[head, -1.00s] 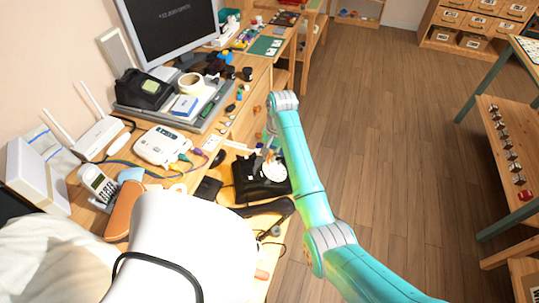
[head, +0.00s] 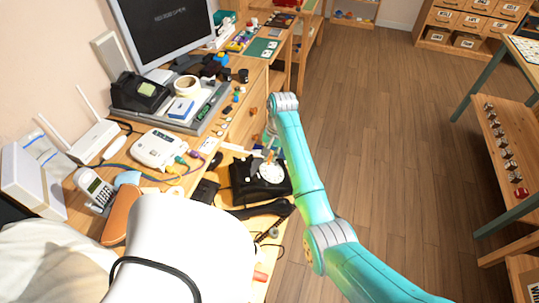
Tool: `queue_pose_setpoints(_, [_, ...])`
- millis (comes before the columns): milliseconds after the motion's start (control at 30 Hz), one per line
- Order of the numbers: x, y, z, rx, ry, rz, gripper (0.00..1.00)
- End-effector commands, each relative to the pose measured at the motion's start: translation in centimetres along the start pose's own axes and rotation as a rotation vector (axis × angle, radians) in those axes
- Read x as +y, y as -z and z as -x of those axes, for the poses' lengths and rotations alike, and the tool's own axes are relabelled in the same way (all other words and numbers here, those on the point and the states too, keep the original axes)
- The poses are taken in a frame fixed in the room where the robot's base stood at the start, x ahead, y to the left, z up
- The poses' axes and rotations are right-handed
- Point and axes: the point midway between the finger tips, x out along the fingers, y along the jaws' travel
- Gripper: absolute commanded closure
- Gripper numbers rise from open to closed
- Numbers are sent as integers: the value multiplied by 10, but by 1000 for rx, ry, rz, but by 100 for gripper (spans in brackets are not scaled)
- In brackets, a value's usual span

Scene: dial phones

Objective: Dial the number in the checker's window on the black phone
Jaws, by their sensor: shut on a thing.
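The black phone (head: 243,188) sits on the desk at the middle of the head view, with a white round dial (head: 271,173) on top. Its black handset (head: 262,209) lies off the phone, on the near side. My gripper (head: 269,148) is just above the far side of the dial, partly hidden by my arm. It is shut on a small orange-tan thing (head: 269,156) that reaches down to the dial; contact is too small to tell. A black device with a pale window (head: 147,88) stands at the back left and may be the checker. No number is readable in it.
A monitor (head: 165,28) with unreadable small text stands behind. A white box (head: 158,149) with coloured plugs, a cordless phone (head: 95,188) and a brown case (head: 121,213) crowd the left. The floor (head: 390,130) to the right is clear.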

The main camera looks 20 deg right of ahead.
Motion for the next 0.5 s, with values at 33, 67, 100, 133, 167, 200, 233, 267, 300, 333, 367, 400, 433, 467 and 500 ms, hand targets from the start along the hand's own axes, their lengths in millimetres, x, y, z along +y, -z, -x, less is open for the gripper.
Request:
queue_pose_setpoints(33, [2,2,0,0,0,-1,100])
queue_pose_setpoints(67, [3,3,-1,0,0,-1,100])
queue_pose_setpoints(100, [4,4,-1,0,0,-1,100])
queue_pose_setpoints(133, [5,4,-1,0,0,-1,100])
queue_pose_setpoints(167, [5,5,-2,0,0,-1,100])
queue_pose_setpoints(200, [6,5,-2,0,0,0,100])
queue_pose_setpoints(233, [6,5,-2,0,0,0,100])
queue_pose_setpoints(267, [6,5,-2,0,0,0,100])
queue_pose_setpoints(300, [6,5,-2,1,0,0,100])
queue_pose_setpoints(333, [6,5,-2,1,0,0,100])
queue_pose_setpoints(367, [6,5,-2,1,0,0,100])
queue_pose_setpoints(400, [6,5,-2,1,0,0,100])
queue_pose_setpoints(433, [6,5,-2,1,0,0,100])
queue_pose_setpoints(467, [6,5,-2,1,0,0,100])
queue_pose_setpoints(500, [6,5,-2,1,0,0,100])
